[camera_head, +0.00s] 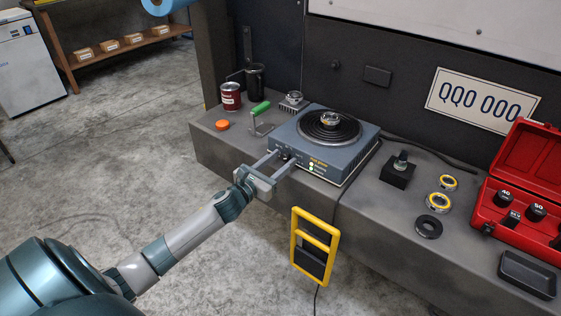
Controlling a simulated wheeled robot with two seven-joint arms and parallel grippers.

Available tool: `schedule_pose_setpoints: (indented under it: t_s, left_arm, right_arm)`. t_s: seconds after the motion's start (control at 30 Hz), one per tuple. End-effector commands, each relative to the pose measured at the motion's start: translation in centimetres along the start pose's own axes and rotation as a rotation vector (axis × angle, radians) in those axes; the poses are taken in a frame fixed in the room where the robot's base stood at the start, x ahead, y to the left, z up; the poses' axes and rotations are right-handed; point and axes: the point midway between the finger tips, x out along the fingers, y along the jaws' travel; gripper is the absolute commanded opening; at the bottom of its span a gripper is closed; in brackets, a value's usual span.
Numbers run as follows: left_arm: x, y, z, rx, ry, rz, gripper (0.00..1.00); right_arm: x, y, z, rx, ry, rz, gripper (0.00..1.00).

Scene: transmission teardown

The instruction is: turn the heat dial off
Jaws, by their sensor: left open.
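A blue-grey hot plate (349,157) with a round black coil stands on the grey bench. A metal ring-like part (329,119) sits on the middle of the coil. The small dark dial (287,154) is on the front face, near its left end, with lit indicators to its right. My left gripper (280,158) is open at the front face, its two fingers on either side of the dial. I cannot tell whether the fingers touch it. My right gripper is not in view.
A green-handled tool (261,108), an orange cap (222,125) and a red can (231,97) are left of the hot plate. Bearings (438,202), a black block (397,174) and a red socket case (525,190) are to the right. A yellow-framed item (314,247) hangs at the bench front.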

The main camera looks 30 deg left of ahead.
Motion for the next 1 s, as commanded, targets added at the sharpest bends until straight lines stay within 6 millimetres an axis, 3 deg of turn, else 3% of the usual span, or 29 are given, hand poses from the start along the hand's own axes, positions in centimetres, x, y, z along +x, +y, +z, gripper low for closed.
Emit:
schedule_pose_setpoints:
  t_s: [0.2, 0.37, 0.4, 0.73, 1.0]
  left_arm:
    - [-0.01, -0.02, -0.01, 0.000, 0.000, 0.000, 0.44]
    - [-0.02, -0.03, -0.01, -0.001, 0.000, 0.000, 0.06]
    - [-0.02, -0.03, -0.01, -0.001, 0.000, 0.000, 0.03]
    - [-0.03, -0.02, 0.03, -0.024, 0.000, 0.000, 0.03]
    - [-0.03, -0.03, 0.12, -0.138, 0.001, 0.000, 0.03]
  right_arm:
    - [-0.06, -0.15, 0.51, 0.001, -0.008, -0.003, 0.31]
    - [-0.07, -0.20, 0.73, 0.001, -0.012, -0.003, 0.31]
    - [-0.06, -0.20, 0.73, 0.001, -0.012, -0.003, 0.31]
    - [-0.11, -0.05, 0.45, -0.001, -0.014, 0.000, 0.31]
    - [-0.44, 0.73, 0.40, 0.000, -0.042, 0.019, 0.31]
